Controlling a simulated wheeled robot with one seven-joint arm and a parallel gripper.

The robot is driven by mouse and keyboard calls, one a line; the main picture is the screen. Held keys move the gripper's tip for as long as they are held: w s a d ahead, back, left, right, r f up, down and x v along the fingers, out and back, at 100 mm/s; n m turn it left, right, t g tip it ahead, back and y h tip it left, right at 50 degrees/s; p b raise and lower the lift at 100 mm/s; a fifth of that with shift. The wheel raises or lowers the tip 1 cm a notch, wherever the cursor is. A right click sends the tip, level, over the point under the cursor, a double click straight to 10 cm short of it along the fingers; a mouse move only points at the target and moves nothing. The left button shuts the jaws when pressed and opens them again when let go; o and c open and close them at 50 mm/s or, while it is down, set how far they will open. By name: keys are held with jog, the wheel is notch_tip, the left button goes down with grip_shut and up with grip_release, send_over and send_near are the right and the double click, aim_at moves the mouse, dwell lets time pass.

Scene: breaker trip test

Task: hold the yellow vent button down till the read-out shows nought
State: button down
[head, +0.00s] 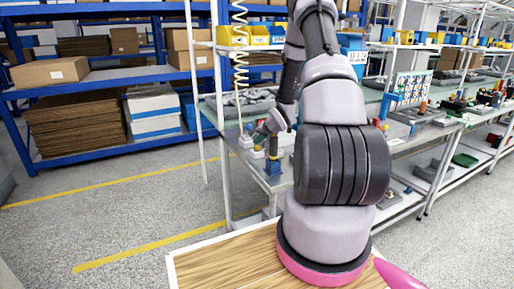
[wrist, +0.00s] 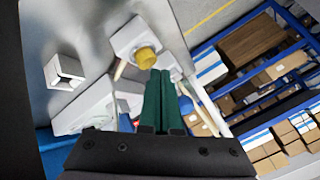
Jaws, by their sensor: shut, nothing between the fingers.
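The yellow button (wrist: 146,57) stands on a white box (wrist: 128,38) near the top middle of the wrist view. My gripper (wrist: 165,76) has its green fingers shut together and empty. The fingertips are just below and right of the button in that view; I cannot tell if they touch it. In the head view my gripper (head: 262,133) is small, over the near left end of the bench, close to a small white box (head: 246,141). No read-out figures can be made out in either view.
The glass-topped bench (head: 232,112) holds a blue block (head: 273,167) close below my gripper and several parts further right. A white box with a dark recess (wrist: 64,72) stands left of the button. Blue shelving with cartons (head: 75,125) is behind; the floor left is clear.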

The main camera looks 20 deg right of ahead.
jog(key=shift+s+d+f, duration=0.1)
jog(key=shift+s+f, duration=0.15)
jog(key=shift+f, duration=0.25)
jog(key=shift+s+f, duration=0.25)
jog(key=shift+f, duration=0.25)
dwell(1.1)
dwell(0.9)
jog(key=shift+r, duration=0.6)
jog(key=shift+w+r, duration=0.25)
jog(key=shift+r, duration=2.55)
